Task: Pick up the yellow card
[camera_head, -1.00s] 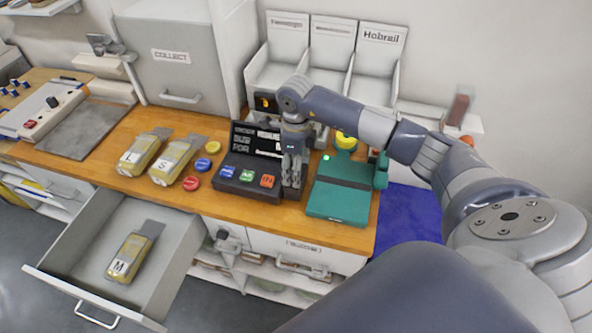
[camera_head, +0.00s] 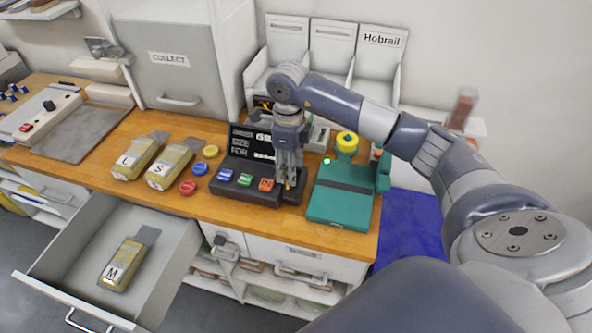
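No other yellow card is clearly visible. My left gripper is not in view.
A green device (camera_head: 338,205) with a yellow knob (camera_head: 347,141) stands right of the console. Yellow tagged tools labelled L (camera_head: 136,160) and S (camera_head: 168,167) lie left. An open drawer (camera_head: 75,225) holds a tool labelled M (camera_head: 122,266). A blue mat (camera_head: 408,225) lies right.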

